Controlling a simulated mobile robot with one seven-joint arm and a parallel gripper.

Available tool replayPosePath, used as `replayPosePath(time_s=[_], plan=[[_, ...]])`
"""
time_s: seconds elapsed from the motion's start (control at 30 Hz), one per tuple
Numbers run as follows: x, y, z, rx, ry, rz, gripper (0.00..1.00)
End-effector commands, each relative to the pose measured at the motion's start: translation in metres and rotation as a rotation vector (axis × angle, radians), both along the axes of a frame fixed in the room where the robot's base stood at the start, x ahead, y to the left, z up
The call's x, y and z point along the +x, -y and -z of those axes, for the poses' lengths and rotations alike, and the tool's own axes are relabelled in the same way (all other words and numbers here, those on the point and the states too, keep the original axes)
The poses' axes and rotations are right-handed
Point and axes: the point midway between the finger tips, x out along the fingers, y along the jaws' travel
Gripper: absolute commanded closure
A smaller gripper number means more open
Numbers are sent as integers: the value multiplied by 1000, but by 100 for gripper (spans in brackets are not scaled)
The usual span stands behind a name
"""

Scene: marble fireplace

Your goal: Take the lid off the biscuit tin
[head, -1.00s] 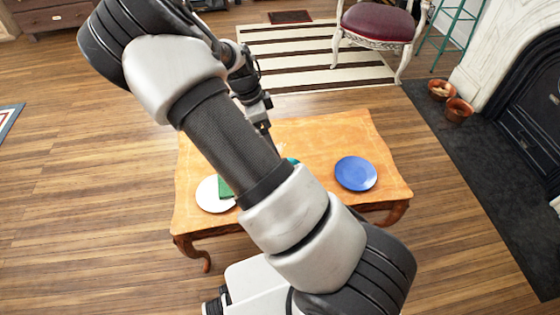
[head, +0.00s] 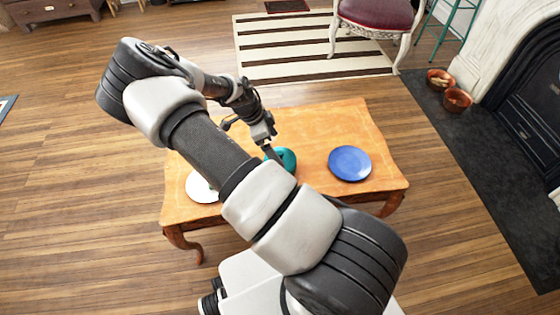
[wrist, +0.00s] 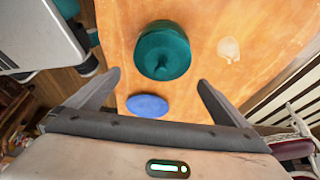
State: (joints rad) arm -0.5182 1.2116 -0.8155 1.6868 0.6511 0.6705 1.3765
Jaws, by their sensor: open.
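The biscuit tin appears to be the round teal container with its lid on; in the wrist view its teal lid (wrist: 165,45) shows a small knob. In the head view the teal tin (head: 286,156) is partly hidden by my arm. It stands on the orange wooden table (head: 320,125). My gripper (wrist: 159,77) is open and empty, its two fingers spread to either side below the tin in the wrist view. In the head view my gripper (head: 271,151) is above the table beside the tin, its tips partly hidden.
A blue plate (head: 349,163) lies on the table right of the tin. A white plate (head: 200,188) lies at the left, partly behind my arm. A small pale round thing (wrist: 229,49) is on the table in the wrist view. The table's far right is clear.

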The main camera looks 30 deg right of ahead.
Motion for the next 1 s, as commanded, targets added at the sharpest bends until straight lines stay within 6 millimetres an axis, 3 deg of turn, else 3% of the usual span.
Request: replayPosePath(time_s=[0.17, 0.5, 0.73, 0.93, 1.0], plan=[[-1, 3, 9, -1, -1, -1, 0], [-3, 18, 51, -1, 0, 0, 0], [-3, 18, 52, 0, 1, 0, 0], [-3, 18, 52, 0, 1, 0, 34], [-3, 18, 52, 0, 1, 0, 36]])
